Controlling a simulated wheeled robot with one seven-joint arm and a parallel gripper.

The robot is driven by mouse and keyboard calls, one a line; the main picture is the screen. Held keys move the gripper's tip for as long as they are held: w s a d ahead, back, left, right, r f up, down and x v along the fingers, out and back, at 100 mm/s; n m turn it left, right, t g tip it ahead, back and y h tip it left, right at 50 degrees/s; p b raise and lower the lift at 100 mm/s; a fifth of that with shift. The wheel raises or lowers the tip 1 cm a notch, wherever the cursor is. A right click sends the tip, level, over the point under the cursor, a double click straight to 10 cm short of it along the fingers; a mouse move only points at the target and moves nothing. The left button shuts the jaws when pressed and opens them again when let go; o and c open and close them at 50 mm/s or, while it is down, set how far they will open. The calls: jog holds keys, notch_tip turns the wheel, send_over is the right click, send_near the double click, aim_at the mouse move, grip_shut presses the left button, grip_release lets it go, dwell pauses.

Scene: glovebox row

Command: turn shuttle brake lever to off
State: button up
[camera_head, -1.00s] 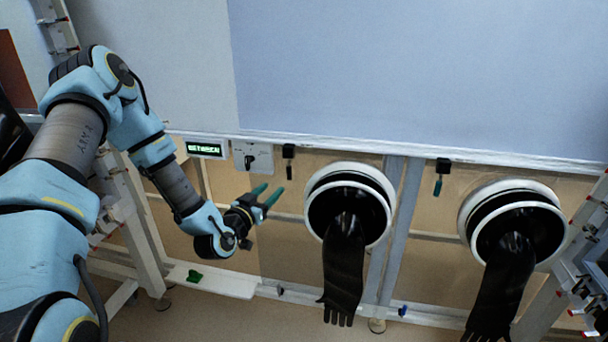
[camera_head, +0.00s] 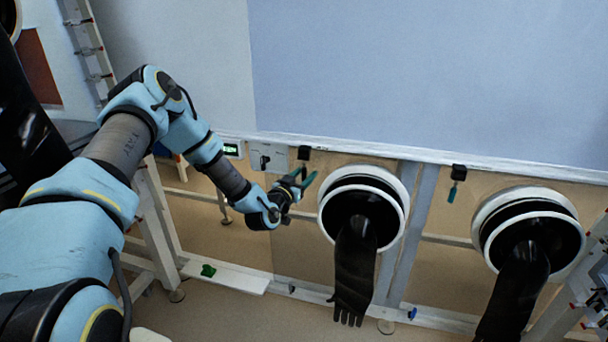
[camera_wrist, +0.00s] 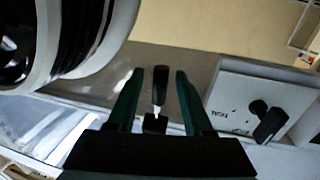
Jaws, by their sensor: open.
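A small lever with a black handle and silver shank shows in the wrist view (camera_wrist: 159,92), on a dark mount. I take it for the shuttle brake lever; no label on it is readable. In the head view its black mount (camera_head: 304,152) hangs below the white rail, left of the nearer glove port. My gripper (camera_head: 307,178) is open just below it, with teal fingers.
A grey panel with a black rotary knob (camera_head: 267,157) is left of the lever, beside a green display (camera_head: 231,150). A glove port (camera_head: 367,210) with a hanging black glove is close on the right. Another lever with a teal handle (camera_head: 456,180) hangs farther right.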

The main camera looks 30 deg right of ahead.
grip_shut()
dwell(0.3)
dwell(1.1)
